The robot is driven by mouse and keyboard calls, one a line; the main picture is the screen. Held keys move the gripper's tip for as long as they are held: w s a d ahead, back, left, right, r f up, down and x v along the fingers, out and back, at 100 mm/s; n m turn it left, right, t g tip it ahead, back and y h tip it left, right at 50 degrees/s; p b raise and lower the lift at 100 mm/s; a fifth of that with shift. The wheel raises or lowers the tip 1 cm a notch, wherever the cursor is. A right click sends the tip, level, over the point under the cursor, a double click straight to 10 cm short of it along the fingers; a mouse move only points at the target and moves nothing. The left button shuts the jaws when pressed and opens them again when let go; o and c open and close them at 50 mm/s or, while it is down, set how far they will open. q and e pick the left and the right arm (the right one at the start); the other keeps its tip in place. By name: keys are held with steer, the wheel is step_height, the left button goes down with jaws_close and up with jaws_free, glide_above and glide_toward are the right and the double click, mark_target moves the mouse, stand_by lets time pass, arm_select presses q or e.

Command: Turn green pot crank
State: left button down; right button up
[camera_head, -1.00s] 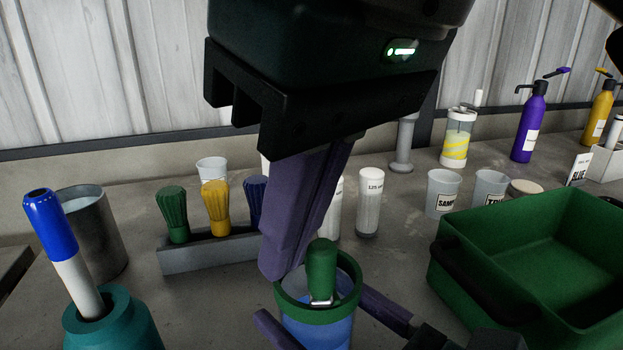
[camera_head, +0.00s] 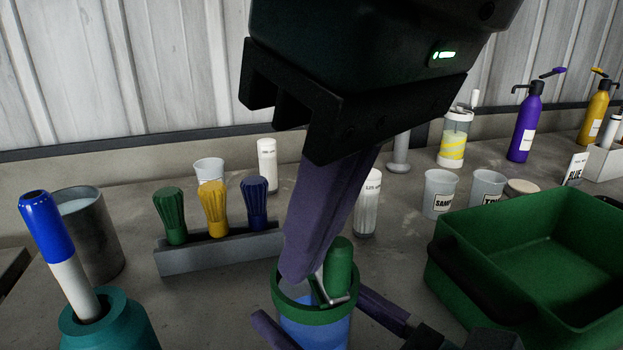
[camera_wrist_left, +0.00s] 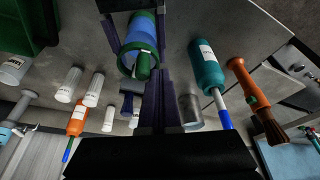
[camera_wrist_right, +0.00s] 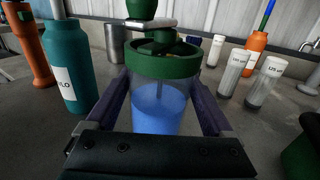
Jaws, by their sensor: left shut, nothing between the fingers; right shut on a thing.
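The green pot (camera_head: 315,325) is a clear cup with blue contents and a green rim, in the lower middle of the head view. Its crank has an upright green handle (camera_head: 338,266) on a metal arm (camera_head: 326,292). My left gripper (camera_head: 300,275) is shut and empty, its fingertips at the left side of the handle; I cannot tell if they touch. My right gripper (camera_head: 318,326) is shut around the pot's body, one finger on each side. The right wrist view shows the pot (camera_wrist_right: 158,105) upright between the fingers.
A green bin (camera_head: 540,260) stands to the right. A teal bottle (camera_head: 105,325) and a metal cup (camera_head: 90,235) stand at left. A grey rack (camera_head: 220,250) with green, yellow and blue brush-like tools is behind. Labelled cups (camera_head: 440,193) stand behind the bin.

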arm_select(q)
steer(key=v, duration=0.6)
steer(key=shift+d+r, duration=0.2)
steer(key=c, duration=1.5)
jaws_free()
steer(key=shift+s+r, duration=0.2)
steer(key=shift+r, duration=0.15)
steer(key=shift+o, duration=0.9)
steer(key=shift+w+r+g+h, duration=0.1)
steer(key=shift+r+g+h, duration=0.05)
steer(key=shift+g+h, duration=0.15)
steer(key=shift+o, duration=0.8)
steer(key=shift+w+a+r+n+g+h, duration=0.15)
steer(key=shift+w+a+n+g+h, duration=0.1)
steer(key=shift+n+g+h, duration=0.3)
steer(key=o, duration=0.4)
steer(key=w+a+n+h, duration=0.1)
steer(key=w+a+r+n+g+h, duration=0.1)
steer(key=h, duration=0.1)
steer(key=w+a+r+n+g+h, duration=0.1)
steer(key=h, duration=0.1)
steer(key=shift+w+a, duration=0.1)
steer(key=shift+w, duration=0.15)
steer(key=shift+n+g, duration=0.25)
steer(key=shift+n, duration=0.1)
steer(key=x, duration=1.1)
steer(key=shift+w+f, duration=0.1)
steer(key=shift+f, duration=0.2)
